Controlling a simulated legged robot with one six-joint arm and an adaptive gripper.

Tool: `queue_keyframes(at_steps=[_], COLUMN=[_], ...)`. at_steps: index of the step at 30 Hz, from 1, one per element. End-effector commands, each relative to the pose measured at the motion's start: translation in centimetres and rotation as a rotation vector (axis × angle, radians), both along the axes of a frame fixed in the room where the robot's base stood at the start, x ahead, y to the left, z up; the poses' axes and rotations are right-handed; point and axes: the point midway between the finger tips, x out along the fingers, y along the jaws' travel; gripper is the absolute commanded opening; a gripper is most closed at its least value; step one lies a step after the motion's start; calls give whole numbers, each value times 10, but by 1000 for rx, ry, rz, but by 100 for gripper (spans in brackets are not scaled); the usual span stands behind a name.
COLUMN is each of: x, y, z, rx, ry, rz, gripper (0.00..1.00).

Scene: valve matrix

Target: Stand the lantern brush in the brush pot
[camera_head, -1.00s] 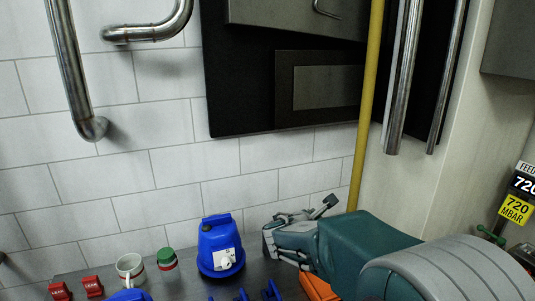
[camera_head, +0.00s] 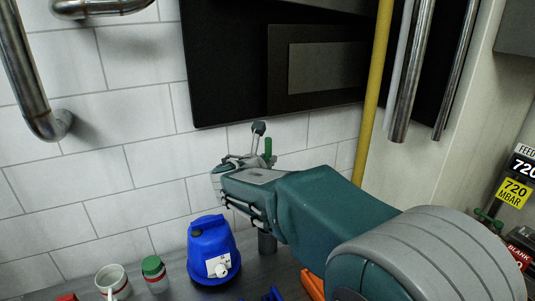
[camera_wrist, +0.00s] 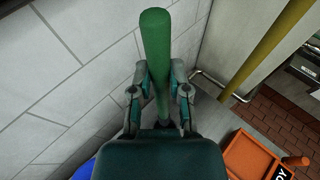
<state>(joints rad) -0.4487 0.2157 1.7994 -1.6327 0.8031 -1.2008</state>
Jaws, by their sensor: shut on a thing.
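My gripper (camera_wrist: 158,88) is shut on a green-handled tool, the lantern brush (camera_wrist: 156,40). In the wrist view the rounded handle rises between the two fingers, and its lower end is hidden by the gripper. In the head view, the green handle tip shows beside my gripper (camera_head: 240,168), and a dark grey part of the brush (camera_head: 267,242) hangs below, roughly upright. A white mug-like pot (camera_head: 110,284) with coloured bands stands on the bench at the lower left. I cannot tell surely whether it is the brush pot.
A green-lidded jar (camera_head: 154,272) stands beside the white pot. A yellow pipe (camera_head: 373,90) and steel pipes run upright behind. An orange crate (camera_wrist: 250,155) is at right.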

Motion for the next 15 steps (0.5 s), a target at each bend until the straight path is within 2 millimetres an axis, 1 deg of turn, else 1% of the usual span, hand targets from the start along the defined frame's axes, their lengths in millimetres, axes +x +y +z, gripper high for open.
queue_keyframes(at_steps=[3, 15], x=[0, 0], y=[0, -2], z=[-10, -36], rx=[0, 2], ry=[2, 1], rz=[-1, 0], gripper=[0, 0])
